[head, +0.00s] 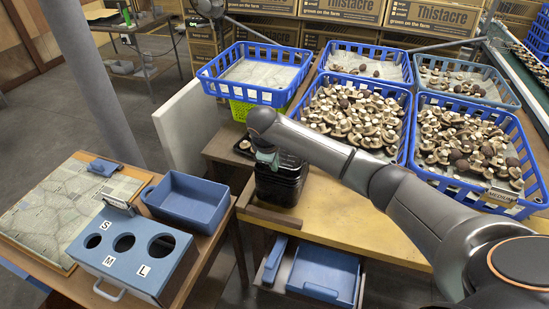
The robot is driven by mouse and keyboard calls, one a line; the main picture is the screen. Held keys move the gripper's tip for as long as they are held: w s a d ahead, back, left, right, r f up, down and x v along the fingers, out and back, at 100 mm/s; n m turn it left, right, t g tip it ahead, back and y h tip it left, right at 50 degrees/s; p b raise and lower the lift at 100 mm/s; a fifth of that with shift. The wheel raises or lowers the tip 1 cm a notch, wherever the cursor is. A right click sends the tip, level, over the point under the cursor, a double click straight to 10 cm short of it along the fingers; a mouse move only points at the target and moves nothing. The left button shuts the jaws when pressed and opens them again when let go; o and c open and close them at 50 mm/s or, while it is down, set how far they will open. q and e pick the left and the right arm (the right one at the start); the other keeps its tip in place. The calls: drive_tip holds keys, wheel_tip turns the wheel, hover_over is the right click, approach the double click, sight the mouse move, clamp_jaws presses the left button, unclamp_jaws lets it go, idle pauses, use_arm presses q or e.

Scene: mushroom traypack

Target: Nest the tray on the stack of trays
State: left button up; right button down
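A stack of black trays (278,188) stands at the left edge of the yellow-topped table, near the middle of the head view. My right arm comes in from the right, and its gripper (266,160) is at the upper left of the stack, partly hidden by my wrist. A small black tray (243,148) shows just left of the gripper; I cannot tell whether it is held or resting on the surface there. The fingertips are too small and covered to show whether they are open or shut. My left gripper is not in view.
Blue crates of mushrooms (352,118) fill the table's back and right. An emptier blue crate (258,97) stands behind the stack. At left, a side table holds a blue bin (187,210) and a sizing box (128,262) with several holes. Blue drawers (322,270) sit below.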

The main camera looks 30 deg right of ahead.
drive_tip(key=shift+f, duration=0.1)
idle(0.3)
drive_tip(key=c, duration=1)
unclamp_jaws()
drive_tip(key=v, duration=1.2)
drive_tip(key=shift+r+b, duration=0.25)
drive_tip(key=shift+b, duration=0.05)
drive_tip(key=shift+a+f, duration=0.1)
